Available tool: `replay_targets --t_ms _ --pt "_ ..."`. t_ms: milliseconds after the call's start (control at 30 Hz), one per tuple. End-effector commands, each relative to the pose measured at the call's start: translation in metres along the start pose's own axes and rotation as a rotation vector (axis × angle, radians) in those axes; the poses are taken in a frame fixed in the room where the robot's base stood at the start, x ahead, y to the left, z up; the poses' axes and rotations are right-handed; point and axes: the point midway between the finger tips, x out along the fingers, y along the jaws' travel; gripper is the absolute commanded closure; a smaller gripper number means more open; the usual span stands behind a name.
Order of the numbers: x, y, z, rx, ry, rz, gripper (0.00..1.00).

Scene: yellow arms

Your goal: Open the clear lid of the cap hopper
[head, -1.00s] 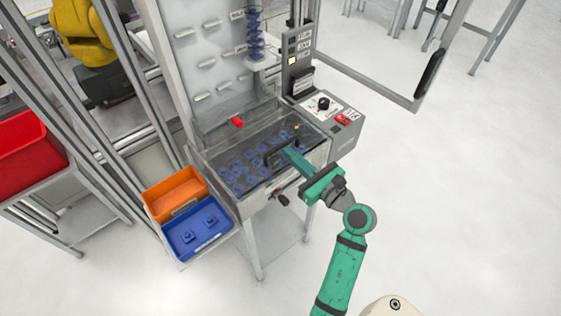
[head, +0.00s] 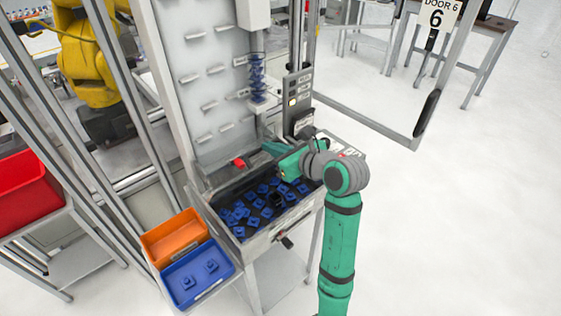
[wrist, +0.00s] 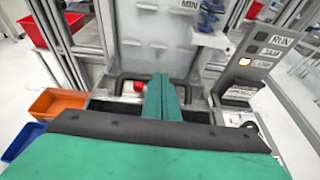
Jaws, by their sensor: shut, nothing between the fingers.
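The cap hopper (head: 285,222) is the metal bin at the front of the machine, with several blue caps (head: 250,205) inside. The caps show sharply, with no clear sheet over the bin's front part. The clear lid is hard to see; it appears raised towards the back panel. Its dark handle (wrist: 184,88) shows on both sides of my fingers in the wrist view. My gripper (head: 272,148) is at the back right of the hopper, above it, fingers towards the panel. In the wrist view its green fingers (wrist: 161,80) are together with nothing between them. Contact with the lid cannot be told.
A red block (head: 238,163) sits at the hopper's back edge. Orange (head: 175,238) and blue (head: 198,275) bins stand at the left. A control box with buttons (head: 297,100) stands at the right. An open door frame (head: 370,115) extends right.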

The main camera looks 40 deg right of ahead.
Motion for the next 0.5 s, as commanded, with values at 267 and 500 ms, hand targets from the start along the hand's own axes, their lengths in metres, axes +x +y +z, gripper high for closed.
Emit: replay_targets --t_ms 267,500 --pt "0.023 0.002 0.022 -0.003 -0.002 0.002 1.00" --pt "0.032 0.002 0.028 -0.001 -0.002 0.001 1.00"
